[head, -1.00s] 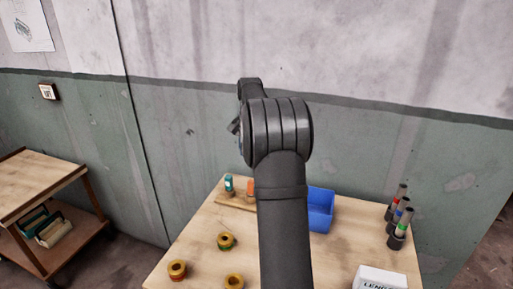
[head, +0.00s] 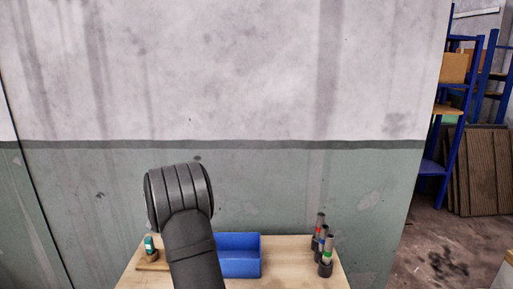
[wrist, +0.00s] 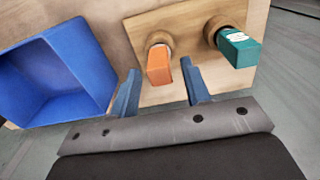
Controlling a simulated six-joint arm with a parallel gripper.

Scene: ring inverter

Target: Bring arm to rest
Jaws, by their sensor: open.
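My gripper (wrist: 161,72) shows in the wrist view with its two blue fingers apart. Beyond the fingertips, an orange block (wrist: 159,65) and a teal block (wrist: 240,48) stand in round holders on a wooden board (wrist: 190,15). The orange block lines up with the gap in the picture; I cannot tell how far off it is. In the head view my dark arm (head: 190,240) rises from the bottom edge, and my gripper is hidden behind it. The teal block (head: 149,244) shows left of the arm.
A blue bin (head: 240,255) stands on the wooden table (head: 295,262) right of my arm, and shows at left in the wrist view (wrist: 60,75). Several upright tubes (head: 323,245) stand at the table's right. A wall (head: 270,190) rises behind; blue shelving (head: 435,165) is far right.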

